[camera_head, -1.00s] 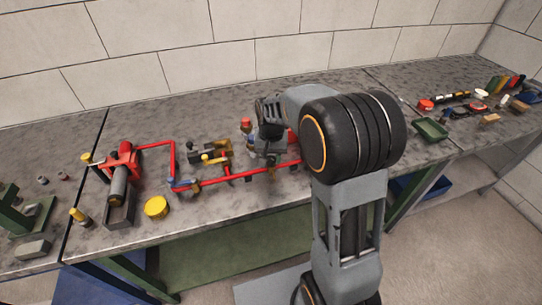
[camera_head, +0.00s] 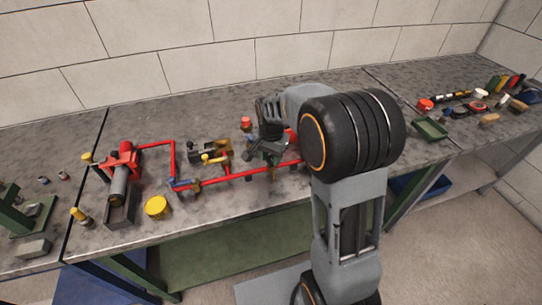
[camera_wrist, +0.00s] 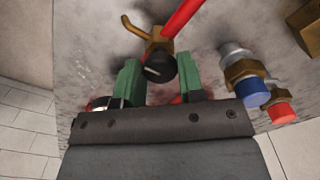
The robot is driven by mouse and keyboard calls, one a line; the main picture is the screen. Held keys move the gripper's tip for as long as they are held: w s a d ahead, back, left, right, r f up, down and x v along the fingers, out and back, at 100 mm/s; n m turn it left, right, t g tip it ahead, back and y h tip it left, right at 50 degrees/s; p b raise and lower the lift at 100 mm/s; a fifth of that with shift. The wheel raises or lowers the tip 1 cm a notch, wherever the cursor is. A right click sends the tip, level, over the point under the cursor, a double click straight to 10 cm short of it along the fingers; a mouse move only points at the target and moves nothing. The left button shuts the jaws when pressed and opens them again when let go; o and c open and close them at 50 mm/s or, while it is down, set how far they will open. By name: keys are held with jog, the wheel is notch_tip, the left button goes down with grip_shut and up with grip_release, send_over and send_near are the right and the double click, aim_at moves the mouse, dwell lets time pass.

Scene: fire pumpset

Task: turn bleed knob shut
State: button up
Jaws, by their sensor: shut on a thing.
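The bleed knob (camera_wrist: 158,72) is black with a pale mark on its face. It sits on a brass fitting (camera_wrist: 160,46) with a bent brass spout (camera_wrist: 135,28), at the end of a red pipe (camera_wrist: 185,14). In the wrist view my gripper (camera_wrist: 158,62) has its green fingers on either side of the knob and is shut on it. In the head view my gripper (camera_head: 268,152) is low over the right part of the red piping, and my arm and gripper hide the knob.
A blue cap (camera_wrist: 256,93) and a red cap (camera_wrist: 281,112) on brass fittings stand close right of my gripper. A red pump (camera_head: 122,163) and a yellow lid (camera_head: 157,207) are farther left on the bench. A green tray (camera_head: 431,128) lies to the right.

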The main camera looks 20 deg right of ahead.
aim_at(271, 157)
dwell(0.3)
jog(key=o, duration=0.9)
notch_tip(271, 157, up, 14)
jog(key=shift+f, duration=0.1)
dwell(0.5)
jog(key=s+f+n+t, duration=0.1)
jog(key=s+n, duration=0.2)
jog(key=s, duration=0.2)
jog(key=s+f+n+t, duration=0.1)
jog(key=s+f+n, duration=0.1)
jog(key=s, duration=0.4)
jog(key=s+f+n+t, duration=0.1)
jog(key=s+f+n, duration=0.1)
jog(key=s+n, duration=0.2)
jog(key=shift+s+a+f+t, duration=0.1)
jog(key=shift+s+t, duration=0.05)
jog(key=shift+s, duration=0.4)
jog(key=shift+s+a+f+t, duration=0.1)
jog(key=shift+s+t, duration=0.05)
jog(key=shift+s, duration=0.35)
